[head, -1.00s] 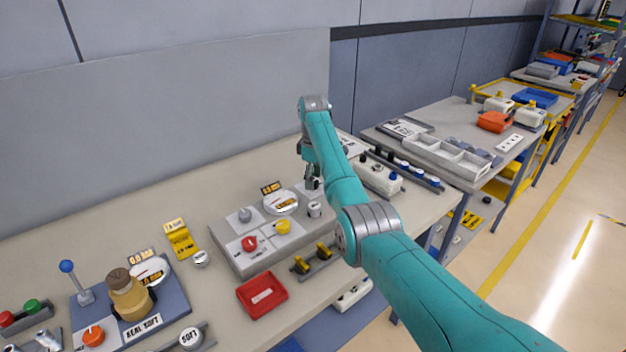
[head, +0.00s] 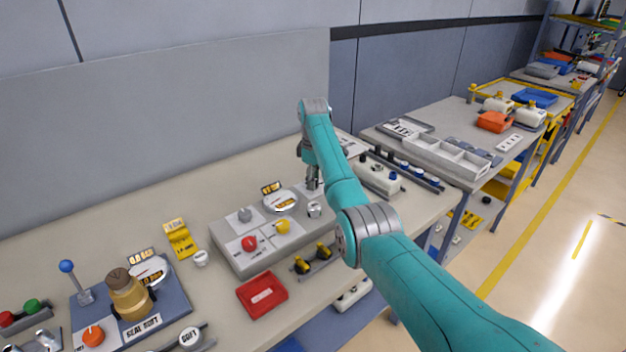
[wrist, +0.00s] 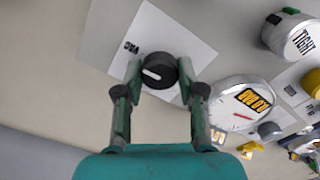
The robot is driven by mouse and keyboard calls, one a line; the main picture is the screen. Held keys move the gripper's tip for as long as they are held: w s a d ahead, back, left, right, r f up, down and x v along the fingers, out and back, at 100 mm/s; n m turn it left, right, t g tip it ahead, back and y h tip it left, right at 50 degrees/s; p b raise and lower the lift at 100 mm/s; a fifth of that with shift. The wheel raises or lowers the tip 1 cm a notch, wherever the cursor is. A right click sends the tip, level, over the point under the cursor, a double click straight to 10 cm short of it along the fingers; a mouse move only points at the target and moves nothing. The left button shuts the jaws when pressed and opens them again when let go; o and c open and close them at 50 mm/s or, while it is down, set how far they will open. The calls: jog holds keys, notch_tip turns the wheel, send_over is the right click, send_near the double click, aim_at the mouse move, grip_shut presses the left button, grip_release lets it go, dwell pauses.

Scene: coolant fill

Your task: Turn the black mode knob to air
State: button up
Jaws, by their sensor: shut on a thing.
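The black mode knob (wrist: 158,72) with a white pointer mark sits on a white label plate (wrist: 182,38) in the wrist view. The label reads VAC on the side away from my gripper's right finger; other lettering is hidden. My gripper (wrist: 160,88) has one finger on each side of the knob and is shut on it. The pointer lies across the knob, its white end toward the left finger. In the head view my gripper (head: 313,184) is down at the panel's far right end, and the arm hides the knob there.
A round gauge (wrist: 240,108) stands close beside the right finger; it also shows in the head view (head: 281,202). A white cylinder marked TIGHT (wrist: 290,36) is nearby. Red (head: 249,243) and yellow (head: 283,227) knobs share the grey panel. A red tray (head: 262,295) lies in front.

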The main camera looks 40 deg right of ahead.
jog(key=n, duration=0.8)
jog(key=shift+n, duration=0.4)
jog(key=n, duration=0.4)
jog(key=shift+n, duration=2.3)
jog(key=o, duration=1.1)
jog(key=shift+o, duration=0.2)
